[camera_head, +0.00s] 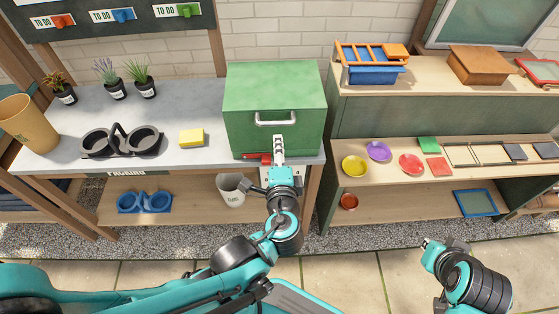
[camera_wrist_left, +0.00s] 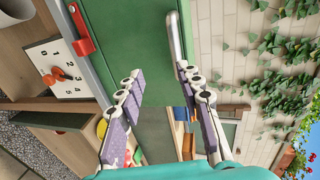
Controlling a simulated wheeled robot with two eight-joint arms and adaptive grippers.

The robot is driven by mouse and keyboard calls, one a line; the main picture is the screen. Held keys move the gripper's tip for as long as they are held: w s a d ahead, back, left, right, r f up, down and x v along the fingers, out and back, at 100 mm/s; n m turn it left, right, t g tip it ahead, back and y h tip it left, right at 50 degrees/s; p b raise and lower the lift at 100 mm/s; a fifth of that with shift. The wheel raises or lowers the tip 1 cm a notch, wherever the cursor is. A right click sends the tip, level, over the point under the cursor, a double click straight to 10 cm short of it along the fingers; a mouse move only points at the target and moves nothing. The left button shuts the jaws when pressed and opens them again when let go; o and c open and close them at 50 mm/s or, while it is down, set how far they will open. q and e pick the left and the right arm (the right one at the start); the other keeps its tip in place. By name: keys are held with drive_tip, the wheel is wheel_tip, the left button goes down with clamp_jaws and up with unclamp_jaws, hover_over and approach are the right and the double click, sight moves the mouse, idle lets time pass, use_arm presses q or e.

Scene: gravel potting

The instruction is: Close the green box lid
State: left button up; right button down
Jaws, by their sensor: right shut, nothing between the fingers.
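The green box (camera_head: 240,134) stands on the right end of the grey counter. Its flat green top (camera_head: 275,85) lies level, and I see no gap into the inside. A metal handle (camera_head: 275,122) is on the front face; it also shows in the left wrist view (camera_wrist_left: 174,38). My left gripper (camera_head: 279,143) is in front of the box, just below the handle. In the left wrist view its fingers (camera_wrist_left: 160,98) are apart, with nothing between them; the handle's end is close to the right finger's tip. My right gripper (camera_head: 428,243) is shut and empty, low at the right, away from the box.
A red latch-like part (camera_head: 255,158) sits at the box's lower front; a numbered dial plate (camera_wrist_left: 57,70) shows beside it. A yellow sponge (camera_head: 191,137) and a black pot holder (camera_head: 120,143) lie on the counter to the left. Shelves with colored dishes stand at the right.

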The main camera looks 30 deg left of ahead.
use_arm(q)
drive_tip(key=shift+v, duration=2.35)
